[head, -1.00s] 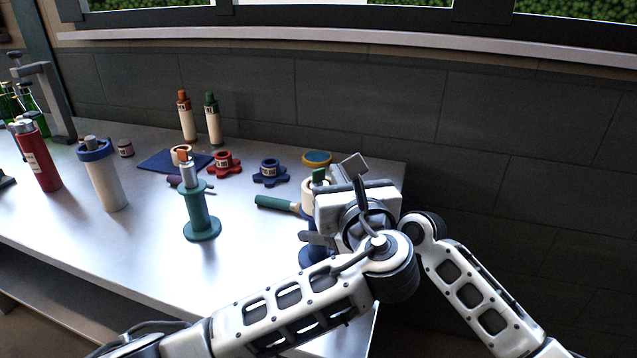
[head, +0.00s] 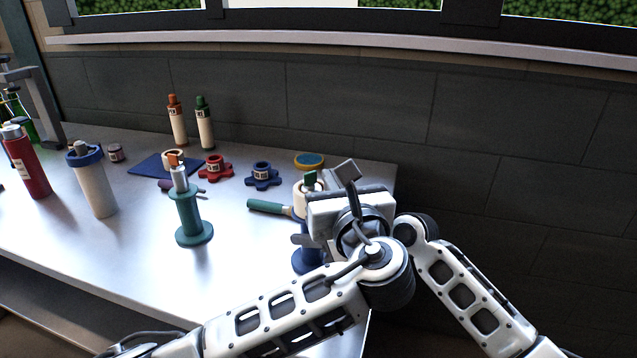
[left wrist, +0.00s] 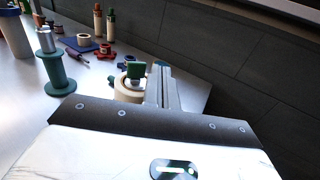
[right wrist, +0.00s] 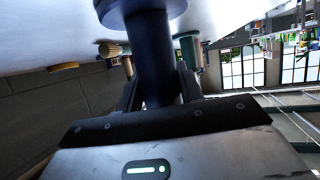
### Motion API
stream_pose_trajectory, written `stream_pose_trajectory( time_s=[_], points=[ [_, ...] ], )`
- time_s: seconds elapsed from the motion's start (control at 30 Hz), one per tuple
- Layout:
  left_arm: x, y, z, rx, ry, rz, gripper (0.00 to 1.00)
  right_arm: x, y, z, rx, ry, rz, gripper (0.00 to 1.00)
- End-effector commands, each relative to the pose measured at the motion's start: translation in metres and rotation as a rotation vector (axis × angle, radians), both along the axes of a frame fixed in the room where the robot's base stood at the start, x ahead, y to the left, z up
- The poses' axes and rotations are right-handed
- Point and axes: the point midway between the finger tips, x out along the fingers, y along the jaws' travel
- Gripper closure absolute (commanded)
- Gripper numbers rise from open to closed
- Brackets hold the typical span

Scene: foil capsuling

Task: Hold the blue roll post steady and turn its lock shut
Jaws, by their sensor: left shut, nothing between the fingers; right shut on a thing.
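The blue roll post (head: 306,262) stands near the table's right end, mostly hidden behind my arms in the head view. A cream roll (left wrist: 128,90) sits on it, topped by a green lock piece (left wrist: 136,70), also visible in the head view (head: 310,178). My left gripper (left wrist: 161,84) is shut and empty, its fingers just right of the green piece; I cannot tell whether they touch it. My right gripper (right wrist: 158,92) is shut on the blue post shaft (right wrist: 152,50), with one finger on each side. The lock's exact turn is unclear.
A teal post (head: 189,212) stands left of the blue post. A green-handled tool (head: 268,206) lies close to the blue post. Red (head: 215,168) and blue (head: 262,176) star-shaped pieces and a yellow-rimmed disc (head: 309,160) lie behind. The front middle of the table is clear.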

Motion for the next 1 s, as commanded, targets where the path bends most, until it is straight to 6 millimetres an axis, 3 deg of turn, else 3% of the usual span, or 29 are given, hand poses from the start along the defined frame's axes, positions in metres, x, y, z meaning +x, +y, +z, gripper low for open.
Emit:
stream_pose_trajectory(
  time_s=[0.4,0.57,0.63,0.67,0.77,0.87,1.0],
  points=[
    [-0.082,-0.019,-0.001,-0.003,0.003,-0.004,1.00,0.000,-0.001,0.000,0.000,0.000,-0.001,1.00],
    [-0.102,-0.023,0.000,-0.001,0.001,-0.002,1.00,0.000,0.000,0.000,0.000,0.000,-0.001,1.00],
    [-0.106,-0.023,0.000,-0.002,0.001,-0.001,0.83,0.000,0.000,0.000,0.000,0.000,-0.001,1.00],
    [-0.106,-0.022,0.000,-0.006,0.001,0.000,0.75,0.000,0.000,0.000,0.000,0.000,-0.001,1.00],
    [-0.093,-0.013,0.004,-0.052,0.005,0.000,0.73,0.000,0.000,0.000,0.000,0.000,-0.001,1.00],
    [-0.062,0.011,0.013,-0.166,0.007,-0.003,0.73,0.000,0.000,0.000,0.000,0.000,-0.001,1.00],
    [-0.007,0.063,0.031,-0.492,0.028,-0.018,0.73,0.000,0.000,0.000,0.000,0.000,-0.001,1.00]
  ],
)
